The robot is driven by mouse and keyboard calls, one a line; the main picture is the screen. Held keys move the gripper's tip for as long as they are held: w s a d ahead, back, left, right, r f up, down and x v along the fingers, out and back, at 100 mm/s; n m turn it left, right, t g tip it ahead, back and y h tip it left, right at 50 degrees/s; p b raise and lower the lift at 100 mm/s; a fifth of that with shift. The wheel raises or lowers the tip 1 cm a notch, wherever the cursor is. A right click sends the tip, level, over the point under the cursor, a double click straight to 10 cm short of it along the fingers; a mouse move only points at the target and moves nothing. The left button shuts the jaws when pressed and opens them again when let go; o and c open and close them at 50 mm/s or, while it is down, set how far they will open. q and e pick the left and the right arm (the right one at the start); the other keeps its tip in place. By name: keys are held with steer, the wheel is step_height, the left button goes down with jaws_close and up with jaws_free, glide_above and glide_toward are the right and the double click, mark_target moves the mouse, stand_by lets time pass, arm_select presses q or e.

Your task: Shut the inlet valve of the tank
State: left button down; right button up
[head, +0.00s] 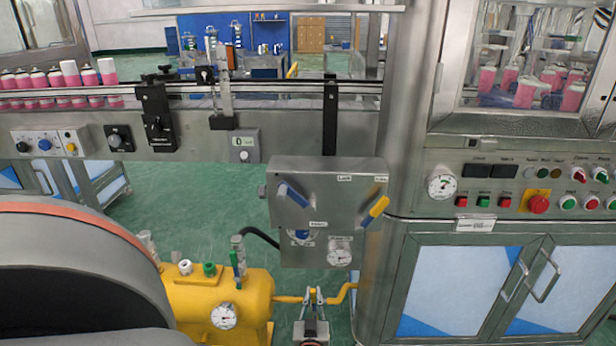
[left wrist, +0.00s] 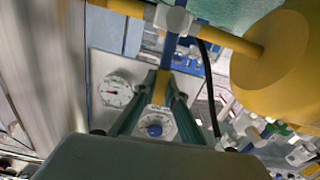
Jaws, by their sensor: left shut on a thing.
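The yellow tank (head: 250,295) stands at the bottom left of the head view and shows at the upper right of the left wrist view (left wrist: 275,60). A yellow pipe joins it to the machine. The pipe's valve has a pale body (left wrist: 173,18) and a blue lever (left wrist: 171,50), which lies crosswise to the pipe in the left wrist view. My left gripper (head: 313,298) is at this valve in the head view. Its fingers (left wrist: 164,84) are shut on the lever's end in the left wrist view. The valve is mostly hidden in the head view. My right gripper is not in view.
A grey panel (head: 330,178) with a blue lever, a yellow lever and a gauge stands just behind the left gripper. The machine cabinet (head: 455,280) is to the right. A hose (head: 262,237) runs from the tank. A conveyor with pink cans crosses behind.

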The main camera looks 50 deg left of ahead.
arm_select(q)
steer(key=shift+w+d+m, duration=0.2)
steer(key=shift+w+m, duration=0.05)
steer(key=shift+m, duration=0.15)
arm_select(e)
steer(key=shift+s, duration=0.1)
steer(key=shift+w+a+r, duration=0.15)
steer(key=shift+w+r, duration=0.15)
arm_select(q)
steer(key=c, duration=2.1)
jaws_free()
steer(key=shift+w, duration=0.1)
